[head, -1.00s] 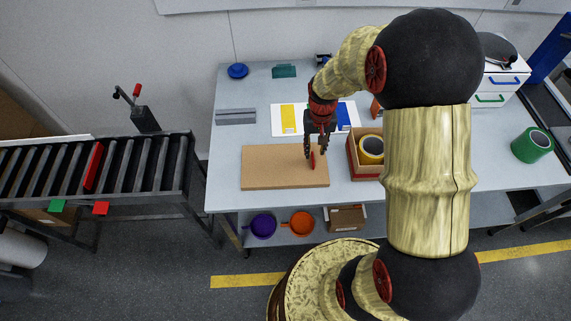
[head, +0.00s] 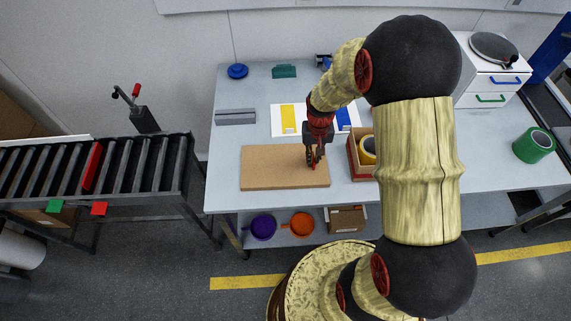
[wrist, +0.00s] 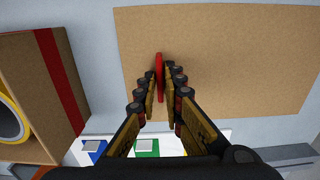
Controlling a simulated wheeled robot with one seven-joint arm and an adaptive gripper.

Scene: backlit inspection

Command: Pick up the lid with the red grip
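The lid looks like a flat tan panel (head: 270,170) lying on the table, and it also shows in the wrist view (wrist: 235,60). A thin upright red grip (wrist: 159,75) stands on it, off its middle; in the head view the grip is mostly hidden by the fingers. My gripper (head: 315,165) points down over the panel's right part. In the wrist view its fingers (wrist: 160,80) stand close on either side of the red grip, with a narrow gap still showing, clearest on the right. Firm contact cannot be made out.
An open cardboard box (head: 353,160) with a yellow tape roll (head: 368,149) stands close right of the panel. Behind are a white sheet (head: 304,119) with coloured blocks and a grey bar (head: 235,117). The table's front edge is close.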

